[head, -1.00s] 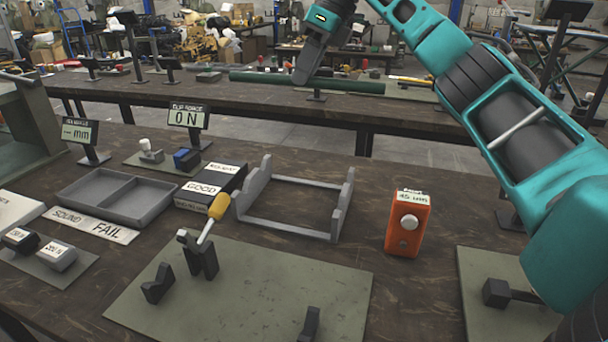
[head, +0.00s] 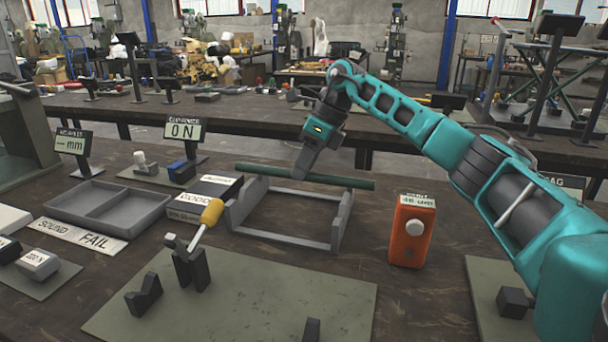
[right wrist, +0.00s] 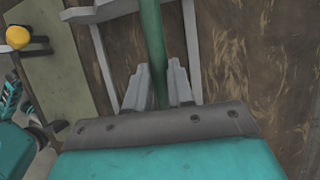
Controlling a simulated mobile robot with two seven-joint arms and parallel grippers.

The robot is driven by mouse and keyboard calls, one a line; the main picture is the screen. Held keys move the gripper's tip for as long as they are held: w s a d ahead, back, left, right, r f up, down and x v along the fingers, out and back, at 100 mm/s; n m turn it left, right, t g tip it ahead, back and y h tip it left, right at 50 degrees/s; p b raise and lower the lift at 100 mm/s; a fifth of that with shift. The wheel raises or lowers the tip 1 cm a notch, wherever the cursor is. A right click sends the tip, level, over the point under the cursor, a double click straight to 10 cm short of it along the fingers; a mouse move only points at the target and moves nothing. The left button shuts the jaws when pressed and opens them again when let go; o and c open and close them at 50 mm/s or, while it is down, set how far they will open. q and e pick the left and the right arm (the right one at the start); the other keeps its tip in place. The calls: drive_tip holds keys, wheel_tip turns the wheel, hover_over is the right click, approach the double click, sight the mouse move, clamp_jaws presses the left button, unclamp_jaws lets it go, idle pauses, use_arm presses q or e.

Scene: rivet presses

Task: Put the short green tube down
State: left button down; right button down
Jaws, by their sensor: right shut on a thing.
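My right gripper (head: 300,174) is shut on the green tube (head: 345,182) near its middle. The tube is level and runs left to right over the grey rack (head: 285,238), close to the tops of its two end uprights. I cannot tell whether it touches them. In the right wrist view the tube (right wrist: 151,40) runs between the two fingers (right wrist: 160,92), with the rack's rails (right wrist: 106,60) below on both sides. My left gripper is not in view.
An orange box with a white knob (head: 408,245) stands right of the rack. A black GOOD box (head: 190,210) and a grey divided tray (head: 82,208) are to the left. In front lies a green mat (head: 270,290) with a yellow-handled clamp (head: 212,212).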

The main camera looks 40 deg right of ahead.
drive_tip(key=shift+f, duration=0.6)
drive_tip(key=shift+f, duration=0.1)
drive_tip(key=c, duration=1)
unclamp_jaws()
drive_tip(key=p+v, duration=0.3)
drive_tip(key=v, duration=0.9)
drive_tip(key=shift+s, duration=0.1)
